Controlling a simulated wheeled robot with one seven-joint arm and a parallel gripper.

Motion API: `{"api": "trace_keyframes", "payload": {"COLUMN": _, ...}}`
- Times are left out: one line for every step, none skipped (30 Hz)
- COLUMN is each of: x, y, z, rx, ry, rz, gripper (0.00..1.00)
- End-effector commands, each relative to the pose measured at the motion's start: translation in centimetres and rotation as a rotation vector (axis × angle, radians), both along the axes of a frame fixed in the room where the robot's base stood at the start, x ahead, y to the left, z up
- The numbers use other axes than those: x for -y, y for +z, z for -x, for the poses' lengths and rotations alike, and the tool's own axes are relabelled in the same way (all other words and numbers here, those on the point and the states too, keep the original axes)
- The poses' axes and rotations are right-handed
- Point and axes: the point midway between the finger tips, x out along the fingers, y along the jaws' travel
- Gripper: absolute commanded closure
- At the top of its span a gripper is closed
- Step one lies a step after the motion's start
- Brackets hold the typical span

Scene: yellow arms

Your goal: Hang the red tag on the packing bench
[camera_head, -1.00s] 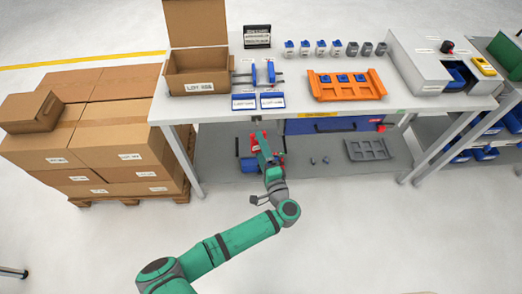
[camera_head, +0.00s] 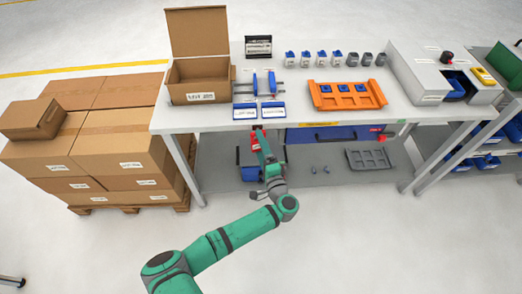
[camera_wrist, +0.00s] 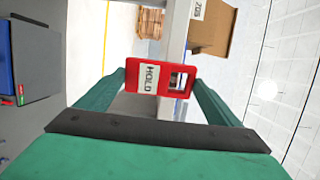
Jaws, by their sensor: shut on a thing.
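The red tag (camera_wrist: 150,78) shows in the wrist view, with a white HOLD label and a rectangular opening at one end. My gripper (camera_wrist: 160,82) is shut on it, one green finger at each side. In the head view my gripper (camera_head: 262,142) is at the front edge of the packing bench (camera_head: 330,113), left of the blue drawer front (camera_head: 330,132). The arm partly hides the tag there. I cannot tell whether the tag touches the bench. No hook is clearly visible.
An open carton (camera_head: 197,82), blue-labelled trays and an orange rack (camera_head: 346,95) stand on the bench top. Stacked cartons (camera_head: 90,150) are on the left. A lower shelf (camera_head: 320,178) holds a grey tray (camera_head: 368,158). The floor in front is clear.

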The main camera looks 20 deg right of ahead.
Motion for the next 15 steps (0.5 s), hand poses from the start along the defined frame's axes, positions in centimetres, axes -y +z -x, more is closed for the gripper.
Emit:
{"api": "trace_keyframes", "payload": {"x": 0.2, "y": 0.0, "z": -0.2, "rx": 0.0, "ry": -0.001, "rz": 0.0, "gripper": 0.35}}
{"api": "trace_keyframes", "payload": {"x": 0.2, "y": 0.0, "z": -0.4, "rx": 0.0, "ry": -0.001, "rz": 0.0, "gripper": 0.35}}
{"api": "trace_keyframes", "payload": {"x": 0.2, "y": -0.1, "z": -0.6, "rx": 0.0, "ry": -0.001, "rz": -0.001, "gripper": 0.35}}
{"api": "trace_keyframes", "payload": {"x": 0.3, "y": -0.1, "z": -0.7, "rx": 0.0, "ry": -0.001, "rz": -0.002, "gripper": 0.35}}
{"api": "trace_keyframes", "payload": {"x": 0.3, "y": -0.1, "z": -0.9, "rx": 0.0, "ry": -0.001, "rz": -0.002, "gripper": 0.35}}
{"api": "trace_keyframes", "payload": {"x": 0.3, "y": -0.1, "z": -1.1, "rx": 0.0, "ry": -0.001, "rz": -0.002, "gripper": 0.35}}
{"api": "trace_keyframes", "payload": {"x": 0.4, "y": -0.1, "z": -1.2, "rx": 0.001, "ry": -0.001, "rz": -0.002, "gripper": 0.35}}
{"api": "trace_keyframes", "payload": {"x": 0.5, "y": -0.1, "z": -1.4, "rx": 0.001, "ry": -0.001, "rz": -0.002, "gripper": 0.35}}
{"api": "trace_keyframes", "payload": {"x": 0.5, "y": -0.1, "z": -1.6, "rx": 0.001, "ry": -0.001, "rz": -0.001, "gripper": 0.35}}
{"api": "trace_keyframes", "payload": {"x": 0.5, "y": -0.1, "z": -1.7, "rx": 0.002, "ry": -0.001, "rz": -0.001, "gripper": 0.35}}
{"api": "trace_keyframes", "payload": {"x": 0.6, "y": -0.1, "z": -1.9, "rx": 0.002, "ry": 0.0, "rz": -0.001, "gripper": 0.35}}
{"api": "trace_keyframes", "payload": {"x": 0.6, "y": -0.2, "z": -2.1, "rx": 0.001, "ry": 0.001, "rz": -0.001, "gripper": 0.35}}
{"api": "trace_keyframes", "payload": {"x": 0.6, "y": -0.3, "z": -2.2, "rx": 0.0, "ry": 0.001, "rz": 0.0, "gripper": 0.35}}
{"api": "trace_keyframes", "payload": {"x": 0.7, "y": -0.4, "z": -2.2, "rx": 0.0, "ry": 0.001, "rz": 0.0, "gripper": 0.35}}
{"api": "trace_keyframes", "payload": {"x": 0.7, "y": -0.6, "z": -2.4, "rx": 0.0, "ry": 0.0, "rz": 0.0, "gripper": 0.35}}
